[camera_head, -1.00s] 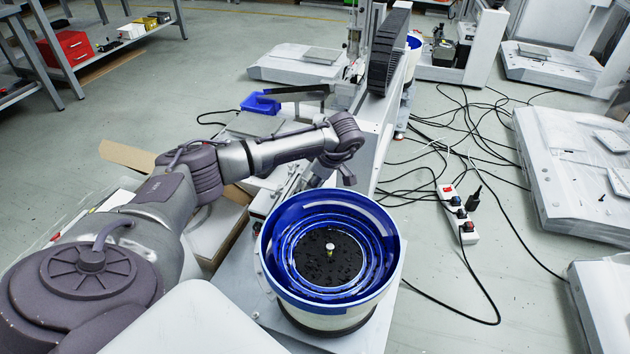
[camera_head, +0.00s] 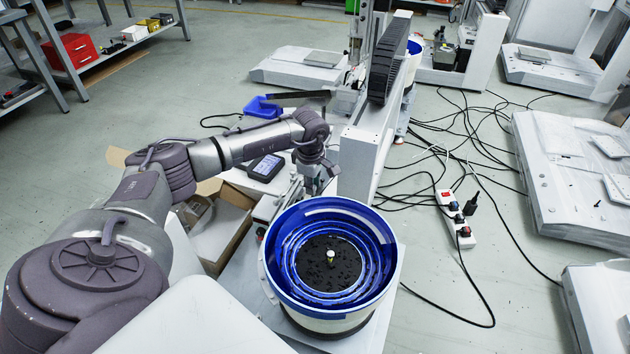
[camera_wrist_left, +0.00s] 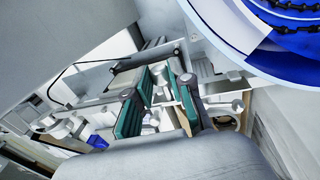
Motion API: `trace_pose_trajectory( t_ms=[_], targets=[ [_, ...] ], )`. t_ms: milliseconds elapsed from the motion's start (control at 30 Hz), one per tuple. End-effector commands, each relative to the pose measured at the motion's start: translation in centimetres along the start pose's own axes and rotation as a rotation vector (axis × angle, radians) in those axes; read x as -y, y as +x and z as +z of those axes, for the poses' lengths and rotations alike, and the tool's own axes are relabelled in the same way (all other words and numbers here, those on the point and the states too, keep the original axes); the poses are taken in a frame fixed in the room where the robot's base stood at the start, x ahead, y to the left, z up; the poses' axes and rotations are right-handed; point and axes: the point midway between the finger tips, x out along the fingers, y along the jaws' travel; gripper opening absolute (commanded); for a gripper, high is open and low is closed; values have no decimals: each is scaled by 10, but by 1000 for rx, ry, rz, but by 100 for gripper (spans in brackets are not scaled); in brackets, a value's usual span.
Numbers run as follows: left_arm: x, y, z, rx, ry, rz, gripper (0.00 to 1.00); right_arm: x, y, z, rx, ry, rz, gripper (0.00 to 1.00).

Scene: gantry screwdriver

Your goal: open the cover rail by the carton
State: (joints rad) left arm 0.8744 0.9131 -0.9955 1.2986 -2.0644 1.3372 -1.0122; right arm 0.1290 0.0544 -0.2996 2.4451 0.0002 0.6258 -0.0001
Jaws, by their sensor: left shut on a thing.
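My left arm reaches over the feeder from the left. My left gripper (camera_head: 314,188) points down beside the blue bowl, mostly hidden by its own wrist in the head view. In the left wrist view my left gripper (camera_wrist_left: 160,108) has its green-padded fingers some way apart, shut on a small pale part between them. I take this part for the cover rail (camera_wrist_left: 150,122), only partly seen there. The open carton (camera_head: 222,238) stands on the left, close to the feeder and below my arm. My right gripper is out of view.
The blue feeder bowl (camera_head: 330,262) stands just right of my gripper. A dark screen unit (camera_head: 265,167) lies left of the wrist, and a blue tray (camera_head: 262,107) behind it. The gantry beam (camera_head: 372,140) rises to the right. Cables and a power strip (camera_head: 456,218) lie beyond.

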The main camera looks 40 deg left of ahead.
Motion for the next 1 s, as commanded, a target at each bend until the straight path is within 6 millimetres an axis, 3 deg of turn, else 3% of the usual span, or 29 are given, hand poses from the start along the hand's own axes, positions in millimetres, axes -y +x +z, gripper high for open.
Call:
trace_pose_trajectory(
  t_ms=[500,1000],
  targets=[
    [-2,-10,-15,327,-55,22,0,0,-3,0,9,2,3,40],
    [-3,-12,-16,388,-62,27,0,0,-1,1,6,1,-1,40]
  ],
)
